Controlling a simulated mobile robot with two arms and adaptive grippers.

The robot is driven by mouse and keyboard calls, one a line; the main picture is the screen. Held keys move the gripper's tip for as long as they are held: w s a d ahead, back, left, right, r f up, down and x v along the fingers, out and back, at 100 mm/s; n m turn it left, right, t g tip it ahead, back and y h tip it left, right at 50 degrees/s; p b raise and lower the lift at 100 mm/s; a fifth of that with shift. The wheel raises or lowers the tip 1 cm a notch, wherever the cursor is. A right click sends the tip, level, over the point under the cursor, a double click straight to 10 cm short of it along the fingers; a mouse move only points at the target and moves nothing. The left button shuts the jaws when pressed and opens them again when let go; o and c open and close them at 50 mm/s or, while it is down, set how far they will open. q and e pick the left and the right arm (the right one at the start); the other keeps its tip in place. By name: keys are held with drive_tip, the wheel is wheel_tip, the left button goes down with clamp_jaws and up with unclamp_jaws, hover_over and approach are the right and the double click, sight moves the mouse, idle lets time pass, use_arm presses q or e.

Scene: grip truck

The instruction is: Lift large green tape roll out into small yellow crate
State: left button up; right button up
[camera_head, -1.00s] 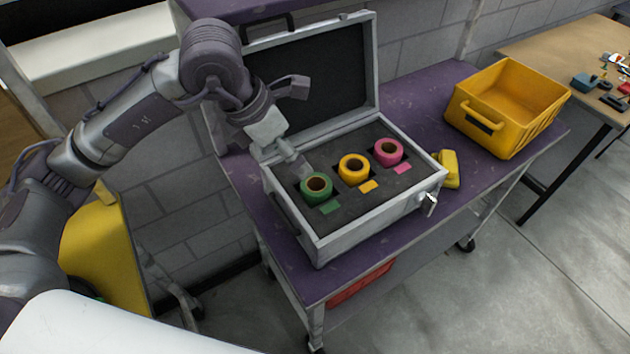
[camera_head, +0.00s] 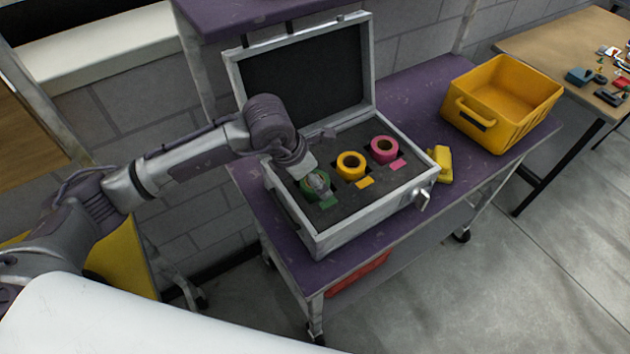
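The green tape roll (camera_head: 309,192) sits in the dark foam of the open silver case (camera_head: 358,230), in the leftmost place. My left gripper (camera_head: 318,184) points down at the roll and covers part of it. Its fingers are small and blurred against the roll, so I cannot tell whether they are open or shut on it. The yellow crate (camera_head: 476,118) stands at the right end of the purple cart and looks empty. My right gripper is not in view.
A yellow tape roll (camera_head: 342,165) and a pink tape roll (camera_head: 376,156) sit beside the green one. The raised case lid (camera_head: 305,75) stands behind. A yellow object (camera_head: 442,166) lies between case and crate on the purple cart top (camera_head: 420,90).

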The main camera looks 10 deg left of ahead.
sight(322, 177)
use_arm(q)
drive_tip(key=shift+w+f, duration=0.1)
drive_tip(key=shift+f, duration=0.25)
drive_tip(key=c, duration=1.3)
drive_tip(key=shift+r, duration=0.1)
drive_tip(key=shift+r+b, duration=0.4)
drive_tip(key=shift+r, duration=0.25)
wheel_tip(322, 177, up, 3)
drive_tip(key=shift+f+b, duration=0.1)
drive_tip(key=shift+b, duration=0.55)
drive_tip(key=s+d+r+b, duration=0.3)
drive_tip(key=d+r, duration=0.3)
drive_tip(key=d, duration=0.5)
drive_tip(key=shift+s+d+r, duration=0.15)
drive_tip(key=shift+d+r, duration=0.05)
drive_tip(key=shift+r, duration=0.2)
